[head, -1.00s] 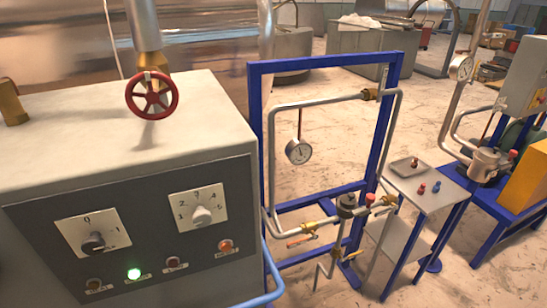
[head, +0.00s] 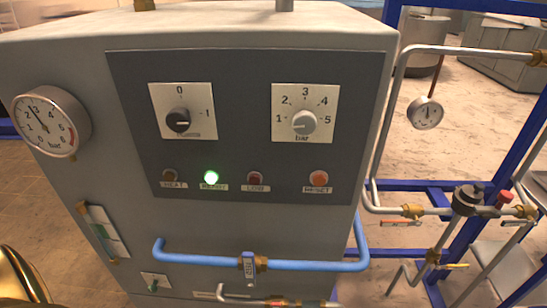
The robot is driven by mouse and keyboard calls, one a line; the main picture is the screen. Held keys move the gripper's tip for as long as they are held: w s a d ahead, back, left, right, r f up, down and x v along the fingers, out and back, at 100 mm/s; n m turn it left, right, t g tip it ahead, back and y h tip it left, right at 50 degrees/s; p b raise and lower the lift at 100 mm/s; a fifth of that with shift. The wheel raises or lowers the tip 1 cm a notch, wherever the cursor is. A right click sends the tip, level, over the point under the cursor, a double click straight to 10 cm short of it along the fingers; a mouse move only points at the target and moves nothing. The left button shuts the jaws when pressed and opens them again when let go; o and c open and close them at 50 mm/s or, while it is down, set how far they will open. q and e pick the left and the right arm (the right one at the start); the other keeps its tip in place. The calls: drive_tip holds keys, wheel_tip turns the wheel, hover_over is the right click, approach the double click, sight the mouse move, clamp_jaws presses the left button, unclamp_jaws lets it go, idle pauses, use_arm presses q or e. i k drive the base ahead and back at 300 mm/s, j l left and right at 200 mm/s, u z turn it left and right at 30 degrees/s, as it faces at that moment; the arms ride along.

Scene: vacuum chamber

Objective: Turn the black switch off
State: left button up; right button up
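The black switch (head: 178,120) is a round knob on a white plate marked 0 at the top and 1 at the right. It sits on the dark panel (head: 240,150) at the front of the grey cabinet. A light line crosses the knob roughly sideways, and the knob does not appear to point up at the 0. Neither of my grippers is in view, and nothing touches the switch.
A grey dial (head: 304,122) marked 1 to 5 bar is right of the switch. A green light (head: 211,178) glows below. A pressure gauge (head: 45,120) is at left. A blue pipe (head: 200,260) with a valve crosses the lower front. Metal pipework stands at right.

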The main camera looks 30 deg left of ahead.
sight(179, 121)
drive_tip(key=u, duration=1.25)
